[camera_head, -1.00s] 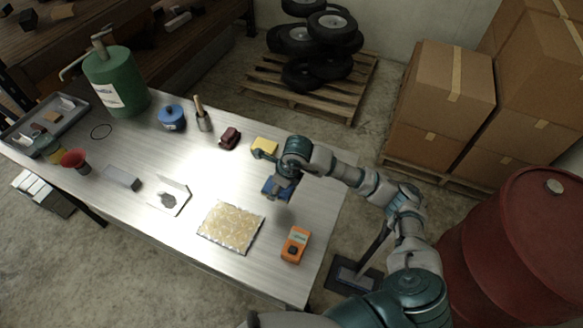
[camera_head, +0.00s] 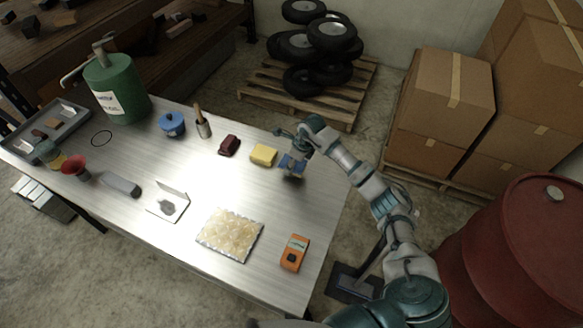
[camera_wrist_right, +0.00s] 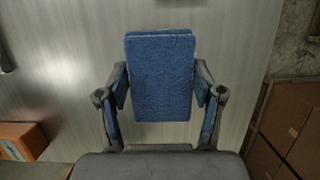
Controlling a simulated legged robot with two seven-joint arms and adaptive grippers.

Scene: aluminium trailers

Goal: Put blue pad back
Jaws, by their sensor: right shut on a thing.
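The blue pad (camera_head: 293,166) is at the far right part of the metal table, to the right of a yellow block. My right gripper (camera_head: 291,158) is shut on it. In the right wrist view the pad (camera_wrist_right: 161,75) is a flat textured rectangle, gripped between the two fingers of the right gripper (camera_wrist_right: 160,103) with bare table metal behind it. I cannot tell whether the pad touches the tabletop. My left gripper is not in view.
The metal table (camera_head: 240,185) holds a yellow block (camera_head: 263,155), a dark red block (camera_head: 229,146), an orange device (camera_head: 294,253), a gold patterned sheet (camera_head: 230,235) and a green canister (camera_head: 117,88). A red drum (camera_head: 510,250) stands right of the table.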

